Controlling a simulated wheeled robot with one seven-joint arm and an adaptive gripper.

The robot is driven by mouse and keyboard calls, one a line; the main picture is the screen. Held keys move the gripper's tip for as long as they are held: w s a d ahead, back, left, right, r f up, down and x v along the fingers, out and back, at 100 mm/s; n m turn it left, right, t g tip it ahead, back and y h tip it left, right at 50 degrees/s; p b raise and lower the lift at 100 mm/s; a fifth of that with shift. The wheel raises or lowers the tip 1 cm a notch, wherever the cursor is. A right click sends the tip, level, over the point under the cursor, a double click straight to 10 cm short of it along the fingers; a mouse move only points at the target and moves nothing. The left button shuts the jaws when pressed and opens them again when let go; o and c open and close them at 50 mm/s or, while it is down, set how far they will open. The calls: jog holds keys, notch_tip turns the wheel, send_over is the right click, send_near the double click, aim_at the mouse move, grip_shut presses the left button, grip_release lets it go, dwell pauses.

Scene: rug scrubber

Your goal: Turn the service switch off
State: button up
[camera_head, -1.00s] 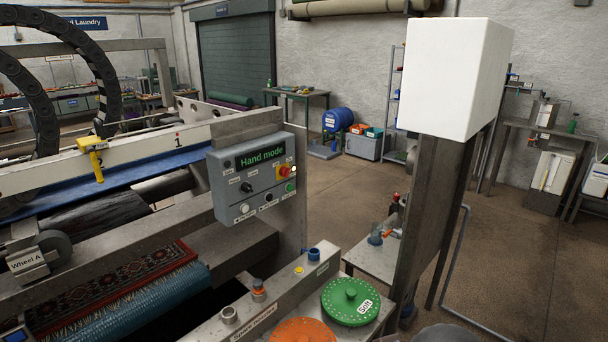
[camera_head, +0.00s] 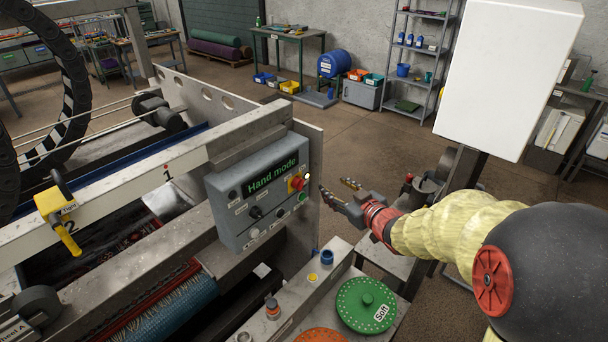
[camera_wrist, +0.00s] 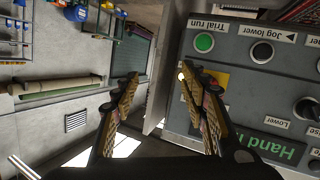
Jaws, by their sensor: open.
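A grey control box (camera_head: 262,197) with a green "Hand mode" display (camera_head: 271,179) is in the head view. A red rotary switch on a yellow plate (camera_head: 297,184) is at its right end; I cannot read a service label on it. My gripper (camera_head: 334,187) is open and empty, just right of the box and apart from it. In the wrist view the box is upside down at the right. There my gripper (camera_wrist: 157,76) has one finger overlapping the yellow plate (camera_wrist: 219,77), and the red switch is hidden. Contact cannot be told.
The box also bears a black knob (camera_head: 256,212), a white button (camera_head: 254,233) and a green button (camera_head: 303,197). Below my gripper is a ledge with a green "Soft" disc (camera_head: 366,304). A white block (camera_head: 508,75) stands at the right.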

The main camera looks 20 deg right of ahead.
aim_at(299, 184)
jog(key=w+a+n+y+p, duration=0.2)
jog(key=w+a+y+p, duration=0.1)
jog(key=a+y, duration=0.4)
jog(key=shift+w+a+p, duration=0.15)
jog(key=shift+a+p, duration=0.55)
jog(key=shift+a, duration=0.15)
jog(key=shift+f, duration=0.1)
jog(key=shift+c, duration=1.3)
grip_shut()
